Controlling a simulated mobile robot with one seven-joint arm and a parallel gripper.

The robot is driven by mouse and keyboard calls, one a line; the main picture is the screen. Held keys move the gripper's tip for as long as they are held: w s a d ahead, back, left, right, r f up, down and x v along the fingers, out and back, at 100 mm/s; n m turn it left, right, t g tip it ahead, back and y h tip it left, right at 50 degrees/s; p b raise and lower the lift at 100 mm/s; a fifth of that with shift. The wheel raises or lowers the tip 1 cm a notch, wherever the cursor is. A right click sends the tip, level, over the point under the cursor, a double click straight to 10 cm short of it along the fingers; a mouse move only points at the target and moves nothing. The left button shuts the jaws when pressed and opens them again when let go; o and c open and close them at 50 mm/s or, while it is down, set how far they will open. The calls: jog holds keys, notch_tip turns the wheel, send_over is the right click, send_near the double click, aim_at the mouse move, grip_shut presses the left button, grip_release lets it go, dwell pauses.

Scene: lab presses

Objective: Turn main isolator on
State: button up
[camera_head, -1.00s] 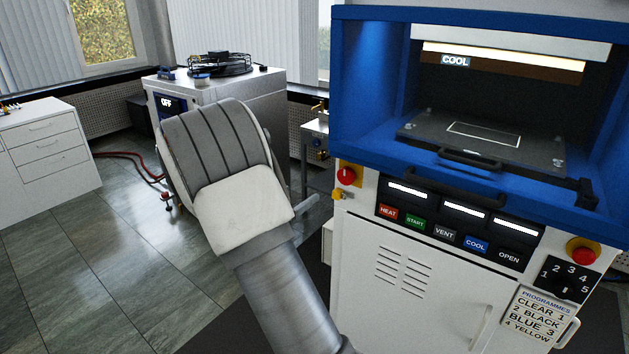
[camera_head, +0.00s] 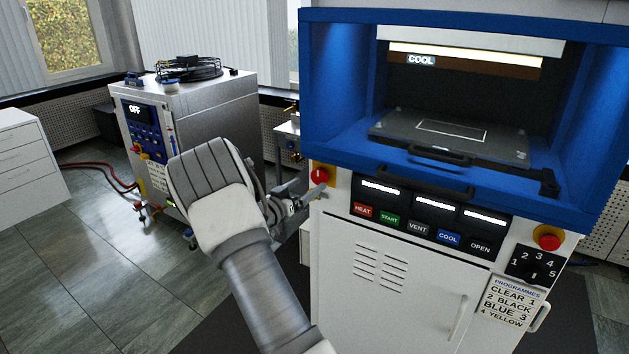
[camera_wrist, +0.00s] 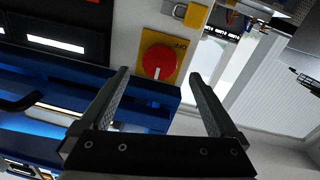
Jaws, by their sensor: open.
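The main isolator is a red round knob on a yellow plate, on the upper left of the press front in the head view (camera_head: 320,175). In the wrist view the red knob (camera_wrist: 158,61) shows a pale pointer mark, and OFF is printed on its yellow plate. My gripper (camera_wrist: 159,77) is open, and its two fingers frame the knob from either side in the picture. I see no contact with the knob. In the head view my gripper (camera_head: 312,194) is just below and left of the knob, partly hidden by my wrist.
The press has a blue hood (camera_head: 312,110) with a drawer handle (camera_head: 430,180), just right of the isolator. Labelled buttons (camera_head: 418,228) and a second red knob (camera_head: 548,237) sit on its front. A steel cabinet unit (camera_head: 215,110) showing OFF stands behind left.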

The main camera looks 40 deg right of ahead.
aim_at(318, 178)
jog(key=shift+x, duration=2.3)
jog(key=shift+a, duration=0.1)
jog(key=shift+c, duration=0.2)
jog(key=c, duration=1.3)
jog(key=shift+c, duration=0.2)
